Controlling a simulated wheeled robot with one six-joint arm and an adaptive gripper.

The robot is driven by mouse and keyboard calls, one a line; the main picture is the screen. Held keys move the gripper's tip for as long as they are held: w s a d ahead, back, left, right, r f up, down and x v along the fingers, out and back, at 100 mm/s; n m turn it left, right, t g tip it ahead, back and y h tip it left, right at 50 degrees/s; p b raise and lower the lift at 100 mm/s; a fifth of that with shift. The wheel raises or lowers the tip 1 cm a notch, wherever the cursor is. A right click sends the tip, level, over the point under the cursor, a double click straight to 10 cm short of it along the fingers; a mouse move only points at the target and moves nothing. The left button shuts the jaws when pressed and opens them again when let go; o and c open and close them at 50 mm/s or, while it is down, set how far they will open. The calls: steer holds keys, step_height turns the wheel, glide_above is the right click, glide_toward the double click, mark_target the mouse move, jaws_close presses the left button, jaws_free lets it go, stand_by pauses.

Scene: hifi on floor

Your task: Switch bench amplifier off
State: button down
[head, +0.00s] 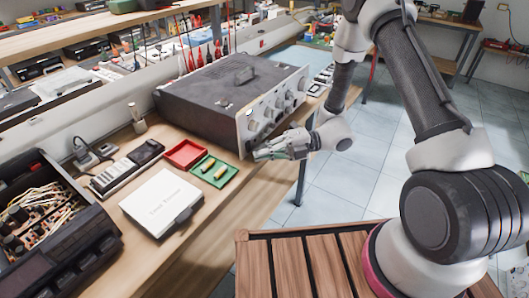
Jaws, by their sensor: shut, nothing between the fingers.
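The bench amplifier (215,98) is a dark grey box with a handle on top and a light front panel with several knobs (278,104). It sits on the wooden bench, its panel facing the aisle at right. My gripper (262,154) is shut and empty, at the lower near corner of the panel. Its tips are at or very close to the panel; I cannot tell whether they touch. The gripper may hide part of the panel's lower edge. I cannot make out the power switch or its position.
Left of my gripper on the bench lie a green tray (207,184) with small brass-coloured parts, a red tray (185,154) and a white case (161,203). An open device with wiring (45,215) stands at the near left. The tiled floor (350,185) right of the bench is clear.

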steer(key=shift+w+a+f, duration=0.15)
steer(key=shift+w+a, duration=0.05)
steer(key=s+d+f, duration=0.1)
steer(key=d, duration=1.2)
steer(key=shift+s+f, duration=0.15)
steer(key=shift+f, duration=0.05)
